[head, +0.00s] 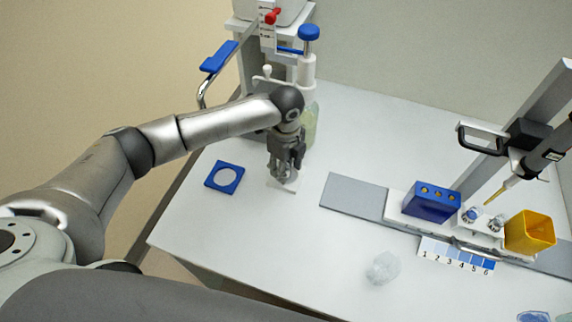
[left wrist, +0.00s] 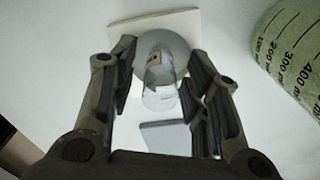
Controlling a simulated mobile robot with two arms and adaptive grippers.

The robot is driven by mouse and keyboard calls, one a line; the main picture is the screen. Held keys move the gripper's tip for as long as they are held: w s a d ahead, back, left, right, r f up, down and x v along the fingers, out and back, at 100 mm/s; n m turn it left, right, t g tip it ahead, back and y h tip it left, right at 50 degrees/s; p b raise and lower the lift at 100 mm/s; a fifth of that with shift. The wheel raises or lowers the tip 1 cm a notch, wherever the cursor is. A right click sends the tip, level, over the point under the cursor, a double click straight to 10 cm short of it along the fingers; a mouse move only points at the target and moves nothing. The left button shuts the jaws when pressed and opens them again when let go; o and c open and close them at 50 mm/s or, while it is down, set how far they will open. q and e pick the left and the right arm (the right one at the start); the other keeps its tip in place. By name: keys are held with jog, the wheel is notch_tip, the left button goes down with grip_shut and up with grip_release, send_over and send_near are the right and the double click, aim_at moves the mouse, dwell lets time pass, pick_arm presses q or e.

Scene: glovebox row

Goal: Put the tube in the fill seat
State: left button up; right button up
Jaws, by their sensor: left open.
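In the left wrist view a clear tube (left wrist: 158,85) stands at a round grey seat (left wrist: 162,45) on a white plate (left wrist: 190,20). My left gripper (left wrist: 160,88) is open, with one finger on each side of the tube; a gap shows on both sides. In the head view my left gripper (head: 283,174) is low over the white plate (head: 287,186), below the dispenser, and hides the tube and most of the seat. I cannot tell how deep the tube sits. My right gripper is in neither view.
Behind the gripper stand a greenish graduated bottle (head: 310,125) and a dispenser with a blue knob (head: 309,33). A blue square ring (head: 209,183) lies to the left. On the right are a blue block (head: 428,206), a yellow bin (head: 530,234) and a pipette stand (head: 530,110). Crumpled clear material (head: 382,268) lies in front.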

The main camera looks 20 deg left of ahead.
pick_arm(q)
notch_tip(320, 180, up, 12)
jog(key=shift+r, duration=0.15)
dwell(0.3)
dwell(0.4)
